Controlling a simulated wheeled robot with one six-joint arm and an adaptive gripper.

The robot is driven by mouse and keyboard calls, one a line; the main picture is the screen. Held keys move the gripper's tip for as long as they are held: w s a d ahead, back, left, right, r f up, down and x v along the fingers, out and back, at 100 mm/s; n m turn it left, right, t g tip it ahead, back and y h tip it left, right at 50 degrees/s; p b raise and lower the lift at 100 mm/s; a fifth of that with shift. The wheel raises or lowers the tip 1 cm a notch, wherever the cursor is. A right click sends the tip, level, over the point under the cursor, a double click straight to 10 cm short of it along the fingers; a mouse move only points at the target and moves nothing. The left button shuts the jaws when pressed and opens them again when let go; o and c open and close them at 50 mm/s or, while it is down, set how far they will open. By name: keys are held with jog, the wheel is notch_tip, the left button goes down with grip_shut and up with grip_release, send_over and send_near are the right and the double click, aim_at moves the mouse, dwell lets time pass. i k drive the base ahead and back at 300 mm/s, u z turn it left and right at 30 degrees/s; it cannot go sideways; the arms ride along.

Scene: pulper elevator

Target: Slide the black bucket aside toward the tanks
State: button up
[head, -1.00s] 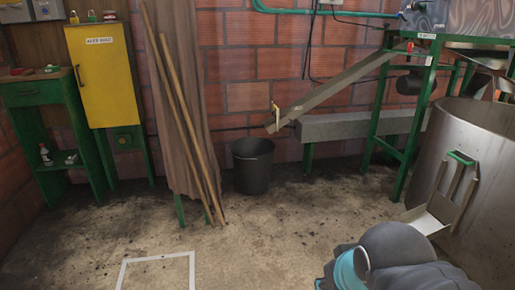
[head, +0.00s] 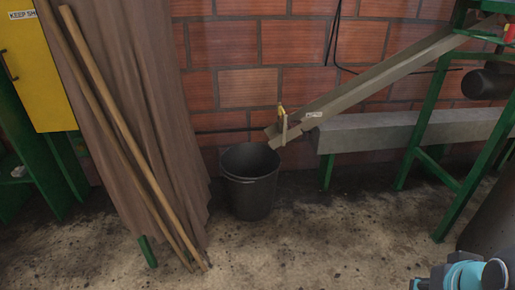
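The black bucket (head: 252,196) stands upright on the concrete floor near the brick wall, a little left of centre in the head view. Its rim is open at the top and the inside looks dark. It stands under the lower end of a sloping metal chute (head: 375,75). At the right edge is part of a large dark round tank (head: 488,222). A piece of my arm, teal and grey, shows in the bottom right corner, well apart from the bucket. My gripper is not in view.
Two wooden poles (head: 130,137) lean against a brown cloth (head: 150,95) left of the bucket. A grey concrete ledge (head: 400,131) and green frame legs (head: 465,180) stand to its right. The floor (head: 320,245) in front of the bucket is clear.

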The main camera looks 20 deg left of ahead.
aim_at(250, 170)
jog(key=u, duration=0.7)
jog(key=i, duration=1.5)
jog(key=u, duration=0.9)
